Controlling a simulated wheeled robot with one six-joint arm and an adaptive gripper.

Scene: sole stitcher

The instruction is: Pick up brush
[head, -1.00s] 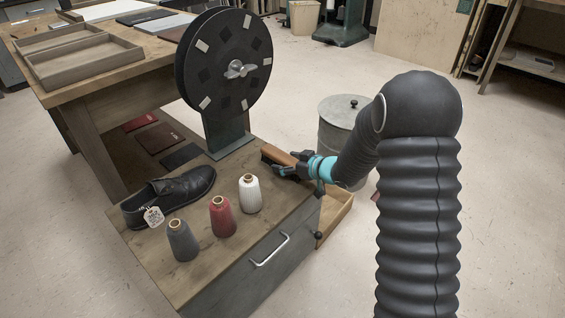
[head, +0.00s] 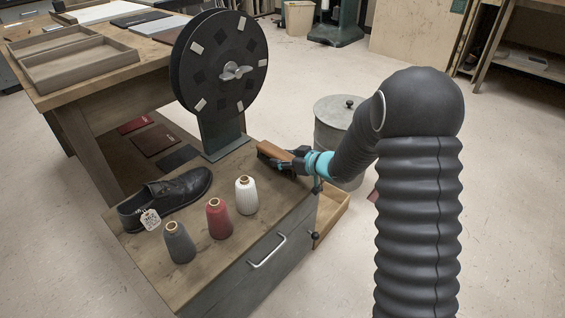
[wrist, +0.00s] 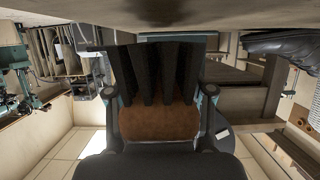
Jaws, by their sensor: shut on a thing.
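The brush has a brown wooden back (head: 275,150) and dark bristles. It is at the right rear of the small workbench top (head: 215,238), beside the foot of the black reel. My gripper (head: 293,162) reaches in from the right and is shut on the brush. In the wrist view the brown back (wrist: 160,122) and the dark bristles (wrist: 155,68) sit between the two fingers. The brush looks slightly above the bench top, but I cannot tell if the bristles are fully clear of it.
The black reel (head: 190,65) stands behind. A black shoe (head: 180,190) with a tag, a grey spool (head: 180,245), a red spool (head: 218,220) and a white spool (head: 247,197) stand on the bench. A grey metal bin (head: 330,135) and an open drawer (head: 331,216) are at the right.

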